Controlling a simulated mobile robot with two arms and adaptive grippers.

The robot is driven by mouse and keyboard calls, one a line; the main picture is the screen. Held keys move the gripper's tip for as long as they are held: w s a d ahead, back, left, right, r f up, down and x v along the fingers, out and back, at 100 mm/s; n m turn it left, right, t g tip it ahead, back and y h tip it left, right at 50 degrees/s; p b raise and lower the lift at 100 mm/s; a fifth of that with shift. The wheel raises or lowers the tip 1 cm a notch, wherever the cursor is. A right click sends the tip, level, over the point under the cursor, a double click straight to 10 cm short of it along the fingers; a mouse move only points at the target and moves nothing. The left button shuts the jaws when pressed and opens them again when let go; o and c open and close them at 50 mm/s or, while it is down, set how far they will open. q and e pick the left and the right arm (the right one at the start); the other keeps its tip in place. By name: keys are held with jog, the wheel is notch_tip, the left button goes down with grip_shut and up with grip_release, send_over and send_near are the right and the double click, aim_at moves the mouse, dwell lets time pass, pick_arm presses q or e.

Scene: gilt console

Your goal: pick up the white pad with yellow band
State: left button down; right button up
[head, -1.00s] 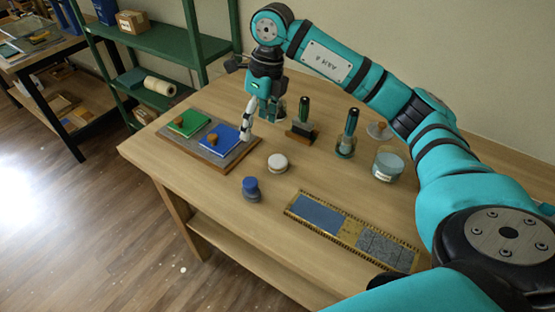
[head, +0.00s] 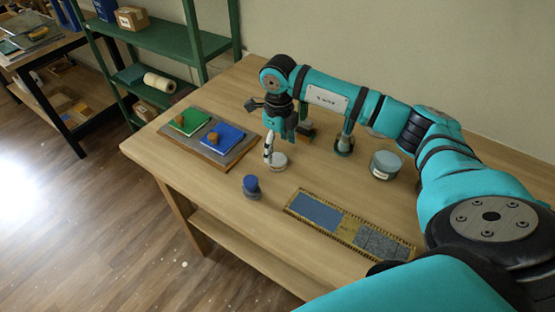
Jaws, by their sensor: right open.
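The white pad (head: 280,163) is a small round white piece on the wooden table (head: 210,185), to the right of the blue square. Its yellow band is too small to make out. My right gripper (head: 272,152) points down just over the pad's left and far side, and a pale finger covers part of it. The gripper is open with nothing held. I cannot tell whether the finger touches the pad. My left gripper is out of view.
A grey board (head: 236,152) with green and blue squares lies left. A blue-topped round piece (head: 251,187) stands in front. A ruled strip (head: 300,205) lies at the front right. A glass jar (head: 385,165) and dark-handled tools (head: 345,143) stand right and behind.

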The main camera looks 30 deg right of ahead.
aim_at(277, 158)
notch_tip(277, 158, down, 4)
jog(key=shift+a+r+p, duration=0.1)
jog(key=shift+a+p, duration=0.05)
jog(key=shift+p, duration=0.6)
jog(key=shift+f, duration=0.6)
jog(key=c, duration=1.1)
